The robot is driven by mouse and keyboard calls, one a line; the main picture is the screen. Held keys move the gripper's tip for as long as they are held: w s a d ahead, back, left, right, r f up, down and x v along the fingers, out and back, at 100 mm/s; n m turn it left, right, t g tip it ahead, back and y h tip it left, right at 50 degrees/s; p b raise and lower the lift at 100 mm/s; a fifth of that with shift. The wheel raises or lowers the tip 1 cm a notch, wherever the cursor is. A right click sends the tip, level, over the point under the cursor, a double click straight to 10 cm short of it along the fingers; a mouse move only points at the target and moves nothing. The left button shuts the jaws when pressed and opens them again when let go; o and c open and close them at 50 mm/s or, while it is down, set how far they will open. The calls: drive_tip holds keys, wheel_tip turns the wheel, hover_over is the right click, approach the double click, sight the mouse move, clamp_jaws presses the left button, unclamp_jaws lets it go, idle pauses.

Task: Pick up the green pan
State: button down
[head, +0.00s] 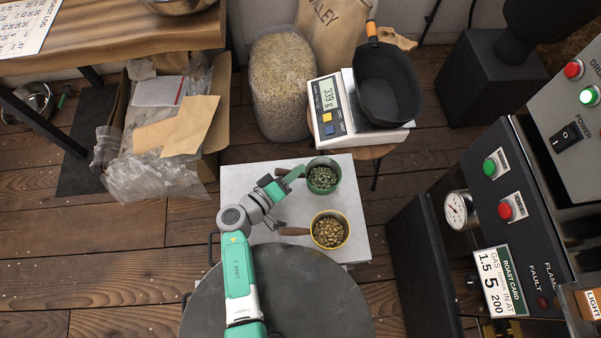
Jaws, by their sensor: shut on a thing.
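The green pan (334,187) stands at the back of the pale board (358,243) and holds greenish beans. My gripper (290,176) is at the pan's left side, shut on its handle. Most of the handle is hidden by the gripper; a brown bit shows beside it. Whether the pan is lifted off the board cannot be told. A yellow-rimmed pan (346,238) with tan beans is just in front of it, its brown handle pointing left.
A scale (330,105) with a black scoop (390,90) stands behind the board. A bag of beans (283,85) and a cardboard box (215,120) are behind to the left. The roaster panel (500,185) rises on the right. A dark round surface (320,300) lies in front.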

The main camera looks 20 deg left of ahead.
drive_tip(key=p+v, duration=0.1)
drive_tip(key=v, duration=0.3)
drive_tip(key=shift+a+r, duration=0.1)
wheel_tip(320, 180, up, 14)
drive_tip(key=p, duration=0.6)
drive_tip(key=shift+f+p, duration=0.25)
drive_tip(key=shift+p, duration=0.15)
